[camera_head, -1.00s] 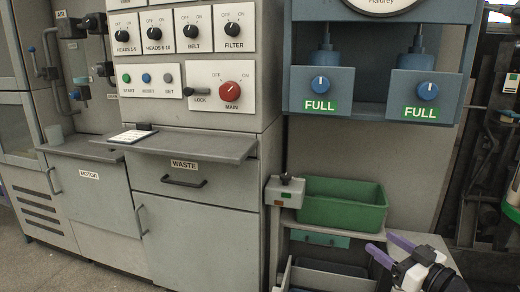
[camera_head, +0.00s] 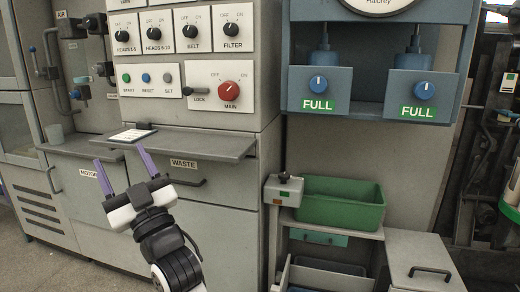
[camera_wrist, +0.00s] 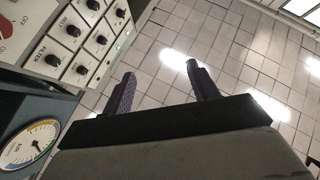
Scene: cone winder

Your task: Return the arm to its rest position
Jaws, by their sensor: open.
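My gripper (camera_head: 128,178) is open and empty, with its two purple fingers apart and pointing up in the head view. It shows in front of the grey cabinet with the WASTE drawer (camera_head: 210,186) and the MOTOR door (camera_head: 85,215), below the narrow shelf (camera_head: 185,143). In the wrist view the two dark fingers (camera_wrist: 160,90) are apart with nothing between them. Behind them is a tiled surface with bright light patches. The wrist view also shows the knob panel (camera_wrist: 72,45) at upper left and a round gauge (camera_wrist: 30,143) at lower left.
A control panel (camera_head: 180,30) with knobs and a red MAIN switch (camera_head: 229,92) is above the shelf. A card (camera_head: 132,135) lies on the shelf. A green bin (camera_head: 340,205) stands at right under two blue FULL units (camera_head: 318,85). A handled grey box (camera_head: 425,262) is at lower right.

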